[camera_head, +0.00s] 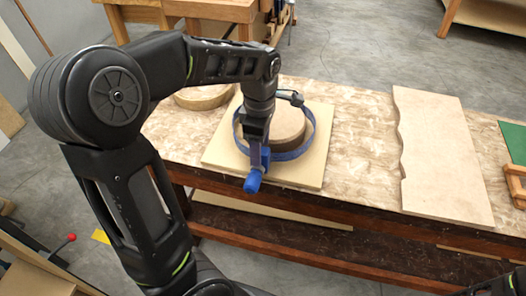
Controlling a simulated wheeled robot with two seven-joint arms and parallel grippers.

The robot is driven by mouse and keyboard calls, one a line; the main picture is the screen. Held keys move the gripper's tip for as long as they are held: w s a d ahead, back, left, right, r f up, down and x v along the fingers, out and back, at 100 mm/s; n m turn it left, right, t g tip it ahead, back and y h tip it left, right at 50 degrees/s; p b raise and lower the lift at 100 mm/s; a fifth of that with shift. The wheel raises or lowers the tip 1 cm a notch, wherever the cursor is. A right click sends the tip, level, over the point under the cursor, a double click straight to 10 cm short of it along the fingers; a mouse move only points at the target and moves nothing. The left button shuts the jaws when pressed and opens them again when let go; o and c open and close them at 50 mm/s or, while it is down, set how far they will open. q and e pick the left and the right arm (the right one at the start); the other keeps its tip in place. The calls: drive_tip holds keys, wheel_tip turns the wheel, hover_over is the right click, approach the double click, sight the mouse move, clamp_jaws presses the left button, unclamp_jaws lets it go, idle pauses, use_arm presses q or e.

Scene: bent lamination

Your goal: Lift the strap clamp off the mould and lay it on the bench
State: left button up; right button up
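The strap clamp is a blue band (311,135) looped loosely around the round brown mould (287,122), with a visible gap at the sides. Its blue handle (253,181) sticks out at the front, over the board's near edge. The mould stands on a square beige board (225,150) on the bench (358,150). My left gripper (257,160) points down at the clamp's front, by the handle. Its fingertips overlap the clamp body, so whether they are closed on it is unclear. My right gripper cannot be made out.
A round wooden piece (203,98) lies behind the board, partly hidden by my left arm. A wavy-edged pale panel (440,150) lies on the right, with a green sheet (514,141) beyond it. Bare bench lies between board and panel. A lower shelf (290,240) runs beneath.

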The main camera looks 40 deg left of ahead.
idle(0.3)
use_arm(q)
clamp_jaws()
idle(0.5)
